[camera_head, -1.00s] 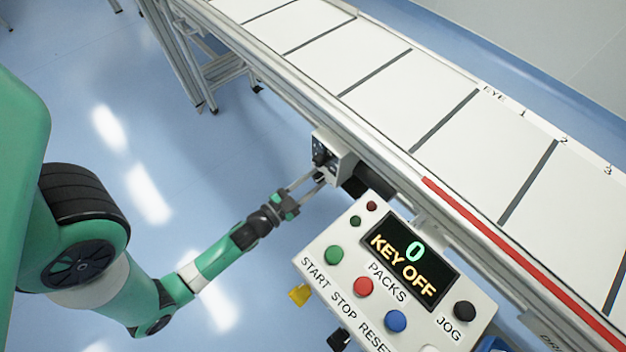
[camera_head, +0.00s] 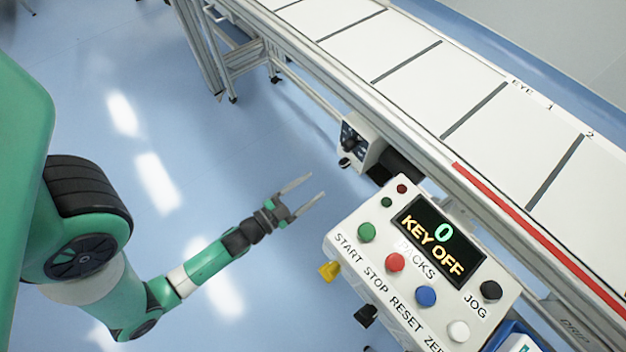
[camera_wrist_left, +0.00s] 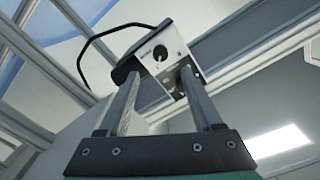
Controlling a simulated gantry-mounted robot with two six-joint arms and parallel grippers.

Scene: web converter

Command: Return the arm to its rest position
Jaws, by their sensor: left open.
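My left gripper (camera_head: 309,188) is open and empty over the blue floor, its two fingers spread apart. It is to the left of the small grey key box (camera_head: 358,145) on the conveyor's side, clear of it. In the left wrist view the two open fingers (camera_wrist_left: 158,85) point toward a white box with a round black knob (camera_wrist_left: 160,52), with nothing between them. My green left arm (camera_head: 205,262) reaches in from the left. My right gripper is not in view.
A control panel (camera_head: 345,228) reads "0 KEY OFF", with several coloured buttons. The white-slabbed conveyor (camera_head: 410,58) runs diagonally behind it, with a red strip (camera_head: 530,235) along its edge.

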